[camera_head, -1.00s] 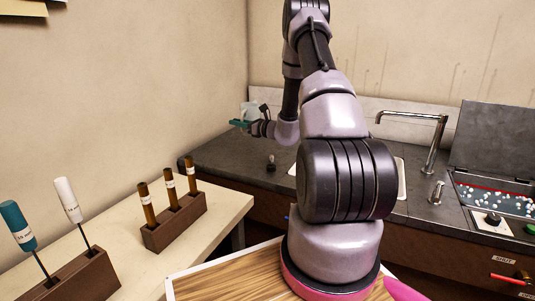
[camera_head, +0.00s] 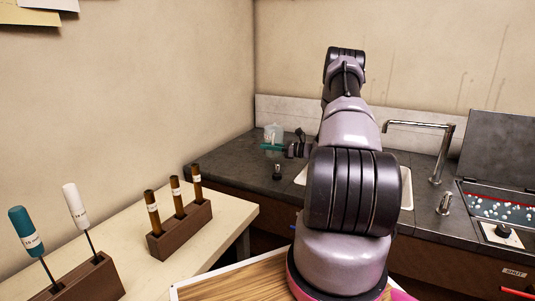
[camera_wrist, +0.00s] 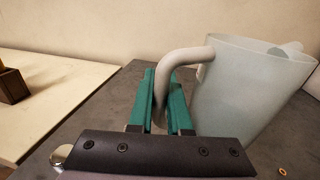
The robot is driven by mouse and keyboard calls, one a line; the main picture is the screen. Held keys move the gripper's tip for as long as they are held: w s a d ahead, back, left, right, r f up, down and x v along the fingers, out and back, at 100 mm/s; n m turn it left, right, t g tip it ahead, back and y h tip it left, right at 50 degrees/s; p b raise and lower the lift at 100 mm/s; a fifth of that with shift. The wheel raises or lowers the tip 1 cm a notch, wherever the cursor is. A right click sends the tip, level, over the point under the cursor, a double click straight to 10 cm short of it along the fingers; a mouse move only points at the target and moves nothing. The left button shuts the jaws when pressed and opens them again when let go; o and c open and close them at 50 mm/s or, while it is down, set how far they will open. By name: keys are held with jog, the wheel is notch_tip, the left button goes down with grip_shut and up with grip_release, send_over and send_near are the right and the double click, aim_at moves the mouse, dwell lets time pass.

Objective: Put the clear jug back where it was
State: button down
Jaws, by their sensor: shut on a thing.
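The clear jug (camera_wrist: 245,95) is a pale, translucent vessel with a light grey handle (camera_wrist: 190,58). My gripper (camera_wrist: 165,105) has teal fingers, one on each side of the handle, and is shut on it. In the wrist view the jug leans slightly in the picture, over the dark counter. In the head view the jug (camera_head: 274,131) shows small behind my gripper (camera_head: 273,147), near the back left of the counter. I cannot tell whether its base touches the counter.
The dark counter (camera_head: 235,160) holds a small dark knobbed item (camera_head: 277,172) close in front of my gripper. A sink (camera_head: 405,190) with a tap (camera_head: 440,150) lies to the right. A pale table (camera_head: 135,250) at the left bears a wooden rack (camera_head: 182,232) with brown tubes.

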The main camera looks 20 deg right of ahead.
jog(key=shift+f, duration=1.3)
jog(key=shift+f, duration=0.15)
jog(key=c, duration=0.9)
grip_release()
jog(key=shift+f, duration=0.1)
jog(key=shift+o, duration=0.2)
